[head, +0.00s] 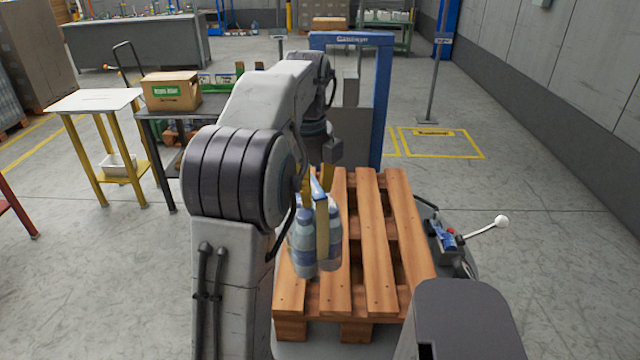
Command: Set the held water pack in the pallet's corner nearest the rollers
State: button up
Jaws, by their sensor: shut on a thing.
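My gripper (319,208), with yellow fingers, is shut on the water pack (305,243), several clear bluish bottles with a blue strip on top. The pack is upright over the left, nearer part of the wooden pallet (380,260). Whether its base touches the slats or hangs just above them, I cannot tell. My arm hides the pack's left side and the pallet's left edge. The rest of the visible pallet top is bare. The rollers are not clearly visible; a dark conveyor-like stand (213,101) is at the left beyond my arm.
A cardboard box (171,92) with a green label sits on the dark stand. A white-topped yellow table (95,100) is left of it. A blue frame (378,100) rises behind the pallet. A lever with a white knob (501,221) is at the pallet's right. Floor farther right is clear.

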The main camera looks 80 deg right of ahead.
jog(key=shift+w+d+f, duration=0.25)
jog(key=shift+w+d, duration=0.05)
jog(key=shift+d, duration=0.15)
jog(key=shift+w+d+f, duration=0.25)
jog(key=shift+d, duration=0.2)
jog(key=shift+f, duration=2.05)
jog(key=shift+b, duration=0.35)
jog(key=o, duration=1.2)
jog(key=shift+f, duration=0.15)
jog(key=shift+a, duration=0.1)
